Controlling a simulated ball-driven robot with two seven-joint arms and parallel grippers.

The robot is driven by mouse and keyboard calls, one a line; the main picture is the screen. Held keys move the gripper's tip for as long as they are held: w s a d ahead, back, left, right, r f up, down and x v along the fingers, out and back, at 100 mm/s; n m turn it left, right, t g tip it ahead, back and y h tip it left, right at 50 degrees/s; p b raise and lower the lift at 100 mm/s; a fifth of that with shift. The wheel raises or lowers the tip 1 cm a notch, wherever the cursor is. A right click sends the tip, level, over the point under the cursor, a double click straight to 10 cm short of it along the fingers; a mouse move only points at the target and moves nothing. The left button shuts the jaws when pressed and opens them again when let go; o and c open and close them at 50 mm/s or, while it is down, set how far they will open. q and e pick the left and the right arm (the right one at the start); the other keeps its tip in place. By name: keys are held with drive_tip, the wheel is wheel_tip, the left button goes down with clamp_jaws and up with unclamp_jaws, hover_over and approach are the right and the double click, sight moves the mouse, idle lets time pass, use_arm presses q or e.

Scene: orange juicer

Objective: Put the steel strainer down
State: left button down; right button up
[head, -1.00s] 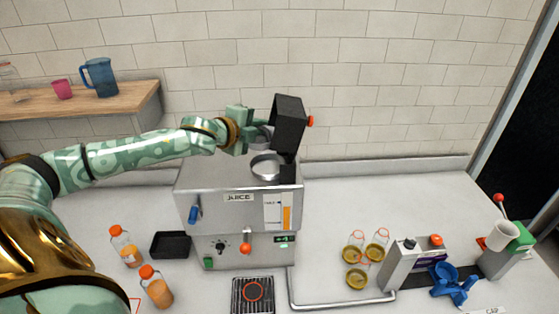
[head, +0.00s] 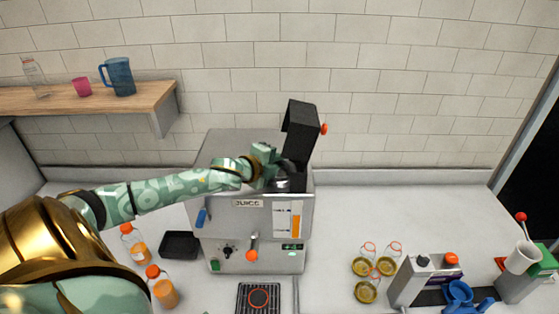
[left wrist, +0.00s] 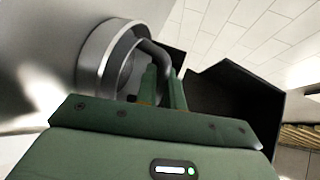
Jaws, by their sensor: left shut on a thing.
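The steel strainer (head: 285,182) is at the round opening on top of the steel juicer (head: 232,222). In the left wrist view the strainer (left wrist: 151,50) shows as a curved steel handle and rim inside or against the round steel collar (left wrist: 93,58); I cannot tell whether it is fully seated. My left gripper (head: 275,171) is shut on the strainer, just above the opening. In the left wrist view its fingers (left wrist: 163,87) are at the handle. The gripper hides part of the strainer in the head view. My right gripper is not in view.
A raised black lid (head: 301,122) with a red knob stands close right of my left gripper. Two orange bottles (head: 162,288) and a black tray (head: 180,245) are left of the juicer. Glass jars (head: 366,291) stand at right. The counter between is clear.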

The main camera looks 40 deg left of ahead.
use_arm(q)
drive_tip(key=shift+s+r, duration=0.1)
drive_tip(key=c, duration=1.5)
unclamp_jaws()
drive_tip(key=shift+s, duration=0.45)
drive_tip(key=p+v, duration=0.1)
drive_tip(key=v, duration=1)
drive_tip(key=shift+r, duration=0.15)
